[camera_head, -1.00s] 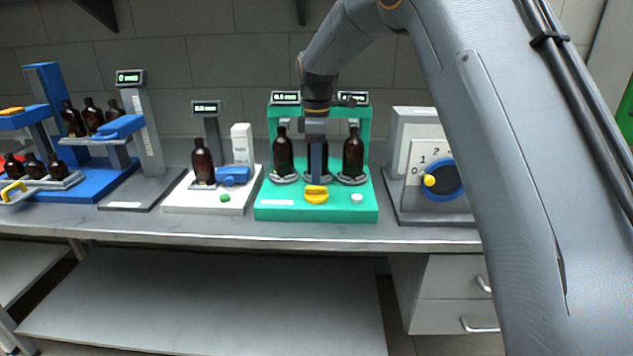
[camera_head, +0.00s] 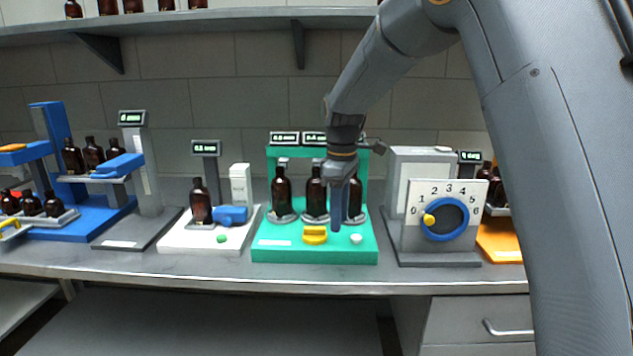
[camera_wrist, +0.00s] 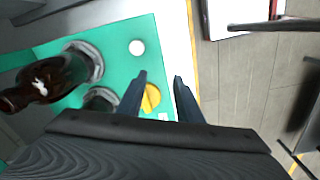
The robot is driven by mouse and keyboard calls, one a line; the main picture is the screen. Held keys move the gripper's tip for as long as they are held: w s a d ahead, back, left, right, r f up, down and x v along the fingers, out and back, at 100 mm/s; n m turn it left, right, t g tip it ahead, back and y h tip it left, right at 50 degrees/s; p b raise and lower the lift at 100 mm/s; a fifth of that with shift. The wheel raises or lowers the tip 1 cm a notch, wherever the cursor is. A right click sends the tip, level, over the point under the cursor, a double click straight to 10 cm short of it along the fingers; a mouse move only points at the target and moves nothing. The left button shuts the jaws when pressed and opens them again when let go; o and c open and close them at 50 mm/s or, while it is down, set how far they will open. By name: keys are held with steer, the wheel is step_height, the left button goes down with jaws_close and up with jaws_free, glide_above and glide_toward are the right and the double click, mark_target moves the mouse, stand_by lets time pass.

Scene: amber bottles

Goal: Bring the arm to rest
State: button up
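My gripper (camera_head: 340,212) hangs in front of the green station, before the right-hand bottle. In the wrist view my gripper (camera_wrist: 160,85) shows two dark fingers apart, with nothing between them. The green station (camera_head: 300,252) carries a left bottle (camera_head: 281,190), a middle bottle (camera_head: 315,190) and a right bottle (camera_head: 356,195), each upright on a round grey pan. My arm partly hides the right bottle. A yellow knob (camera_head: 315,235) and a white button (camera_head: 356,239) sit on the station's front. The yellow knob also shows in the wrist view (camera_wrist: 151,98).
Left of the green station stand a white scale (camera_head: 190,245) with one bottle (camera_head: 200,203), a grey scale (camera_head: 125,243) and a blue rack (camera_head: 85,215) with several bottles. A dial box (camera_head: 443,212) stands right. A shelf (camera_head: 230,27) runs overhead.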

steer(key=s+d+f+m, duration=0.3)
steer(key=s+d+m, duration=0.1)
steer(key=s, duration=0.5)
steer(key=s+d+f+m, duration=0.4)
steer(key=s+d+m, duration=0.1)
steer(key=s, duration=0.5)
steer(key=s+d+f+m, duration=0.4)
steer(key=s+d, duration=0.1)
steer(key=s, duration=0.4)
steer(key=shift+s+m, duration=0.25)
steer(key=shift+m, duration=0.05)
